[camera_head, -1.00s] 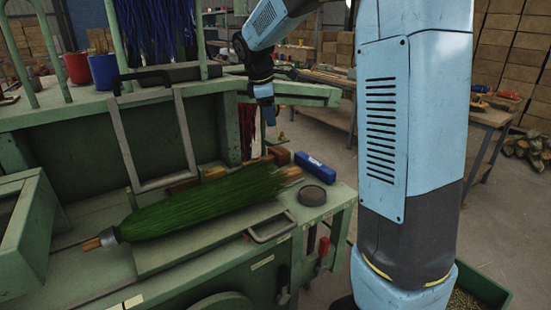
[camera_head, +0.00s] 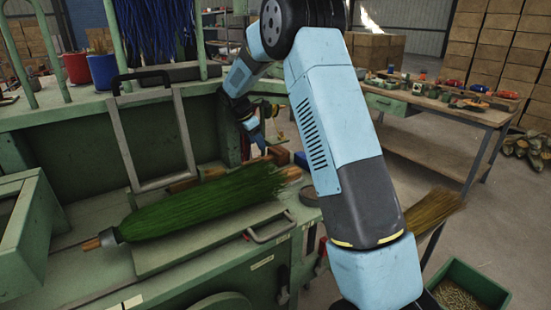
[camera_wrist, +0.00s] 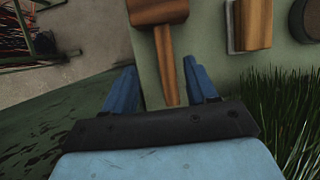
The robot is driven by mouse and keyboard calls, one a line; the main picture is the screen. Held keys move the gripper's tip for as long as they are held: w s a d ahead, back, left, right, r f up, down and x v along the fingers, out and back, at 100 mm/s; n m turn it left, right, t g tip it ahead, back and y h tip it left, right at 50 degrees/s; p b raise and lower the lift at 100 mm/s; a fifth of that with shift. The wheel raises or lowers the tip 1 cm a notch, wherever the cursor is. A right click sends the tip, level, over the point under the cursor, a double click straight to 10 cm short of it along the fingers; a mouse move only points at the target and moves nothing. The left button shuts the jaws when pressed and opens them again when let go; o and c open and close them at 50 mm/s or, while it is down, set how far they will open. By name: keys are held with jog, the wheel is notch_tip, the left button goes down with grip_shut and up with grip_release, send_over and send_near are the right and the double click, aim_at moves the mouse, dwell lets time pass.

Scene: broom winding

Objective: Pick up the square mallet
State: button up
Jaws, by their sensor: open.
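In the wrist view the wooden mallet (camera_wrist: 158,12) has a blocky head at the top edge, partly cut off. Its handle (camera_wrist: 165,65) runs down between the two blue fingers of my gripper (camera_wrist: 161,67). The fingers are apart, one on each side of the handle, and I cannot tell how high they are above it. In the head view my gripper (camera_head: 259,142) is at the bench's back right, beside a reddish-brown block (camera_head: 279,155) that looks like the mallet's head. The handle is not clear there.
The green broom bundle (camera_head: 200,203) lies on the bench to the left. In the wrist view a wooden block with a pale edge (camera_wrist: 250,24) and a dark round tin (camera_wrist: 307,18) lie right of the mallet. A metal frame (camera_head: 125,145) stands behind the bundle.

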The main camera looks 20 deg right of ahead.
aim_at(266, 157)
jog(key=x, duration=0.9)
jog(key=shift+s+d+f, duration=0.1)
jog(key=shift+d+f, duration=0.2)
grip_shut()
dwell(0.3)
jog(key=shift+r, duration=0.1)
